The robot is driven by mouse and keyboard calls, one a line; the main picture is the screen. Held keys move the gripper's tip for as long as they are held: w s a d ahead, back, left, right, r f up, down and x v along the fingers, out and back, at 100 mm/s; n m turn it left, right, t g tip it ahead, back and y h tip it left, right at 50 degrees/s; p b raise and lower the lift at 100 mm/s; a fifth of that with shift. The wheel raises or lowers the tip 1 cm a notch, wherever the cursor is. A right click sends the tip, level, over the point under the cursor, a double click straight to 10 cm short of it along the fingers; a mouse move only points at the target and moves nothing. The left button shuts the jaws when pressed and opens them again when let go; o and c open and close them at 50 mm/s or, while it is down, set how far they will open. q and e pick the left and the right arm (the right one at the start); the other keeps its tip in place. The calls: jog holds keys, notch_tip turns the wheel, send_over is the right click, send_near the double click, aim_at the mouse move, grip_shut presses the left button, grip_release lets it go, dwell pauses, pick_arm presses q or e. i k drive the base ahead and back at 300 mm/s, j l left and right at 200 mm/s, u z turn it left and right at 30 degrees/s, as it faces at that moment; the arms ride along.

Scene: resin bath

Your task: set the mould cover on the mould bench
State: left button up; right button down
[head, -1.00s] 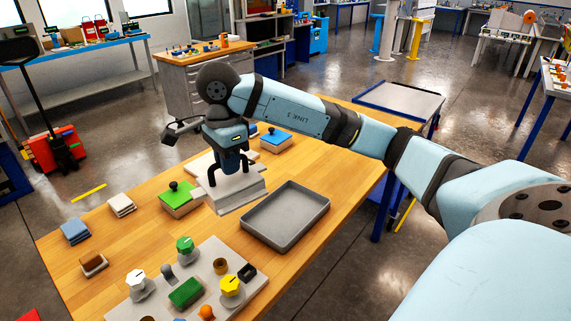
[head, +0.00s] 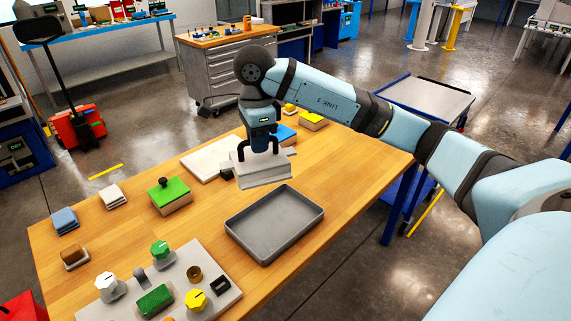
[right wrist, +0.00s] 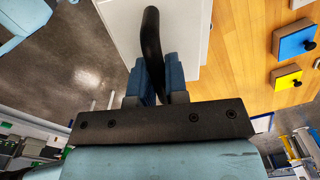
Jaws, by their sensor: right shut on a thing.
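The mould cover (head: 264,171), a pale grey stepped block with a dark arched handle, is below my right gripper (head: 258,148) in the head view. My right gripper is shut on the handle. In the right wrist view the dark handle (right wrist: 151,40) stands between the blue fingers (right wrist: 158,82). The mould bench (head: 335,165) is the wooden table under it. The cover is over the bench's far half, behind the grey tray; I cannot tell whether its underside touches anything. My left gripper is not in view.
A grey open tray (head: 232,225) lies just in front of the cover. A white board (head: 205,163) lies behind left, a green knobbed block (head: 170,192) to the left, and blue and yellow blocks (head: 313,122) behind. Bare wood lies to the right.

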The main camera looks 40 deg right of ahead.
aim_at(338, 176)
jog(key=l, duration=1.5)
jog(key=k, duration=0.05)
